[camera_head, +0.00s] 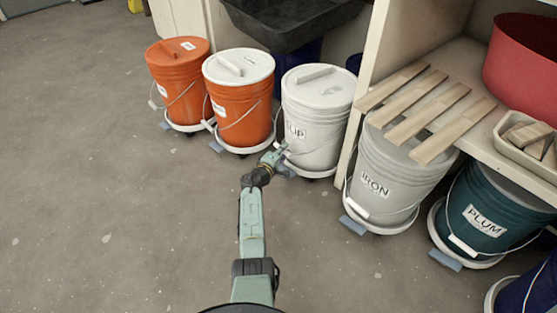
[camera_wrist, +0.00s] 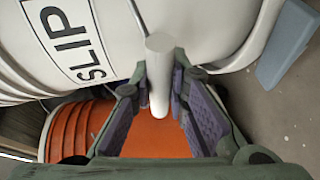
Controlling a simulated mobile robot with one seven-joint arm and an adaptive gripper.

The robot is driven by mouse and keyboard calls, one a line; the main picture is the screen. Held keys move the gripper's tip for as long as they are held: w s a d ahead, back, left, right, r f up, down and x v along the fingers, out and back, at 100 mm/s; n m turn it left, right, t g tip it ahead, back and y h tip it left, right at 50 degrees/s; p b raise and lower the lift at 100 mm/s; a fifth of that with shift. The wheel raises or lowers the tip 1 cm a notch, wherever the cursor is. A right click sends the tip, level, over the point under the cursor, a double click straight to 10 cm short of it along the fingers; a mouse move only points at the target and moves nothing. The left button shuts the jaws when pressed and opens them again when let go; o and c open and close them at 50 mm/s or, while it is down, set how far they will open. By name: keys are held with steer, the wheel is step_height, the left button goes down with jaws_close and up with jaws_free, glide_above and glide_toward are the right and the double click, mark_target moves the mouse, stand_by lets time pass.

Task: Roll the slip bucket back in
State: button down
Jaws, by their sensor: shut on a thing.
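The slip bucket (camera_head: 322,115) is white with a white lid and a SLIP label. It stands upright at the front of the bay between the orange buckets and the shelf unit's side panel. My gripper (camera_head: 279,156) is at its front left side, low on the body. In the wrist view the gripper (camera_wrist: 160,78) is shut on the white handle grip (camera_wrist: 160,50) of the bucket's wire bail, with the SLIP label (camera_wrist: 72,42) beside it. The bucket's round base is partly hidden by my gripper in the head view.
A black sink (camera_head: 290,20) is behind. The floor (camera_head: 110,220) in front is clear.

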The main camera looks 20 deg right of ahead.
steer(key=shift+w+d+r, duration=0.1)
steer(key=shift+d, duration=0.05)
steer(key=c, duration=1.5)
jaws_free()
steer(key=shift+c, duration=0.2)
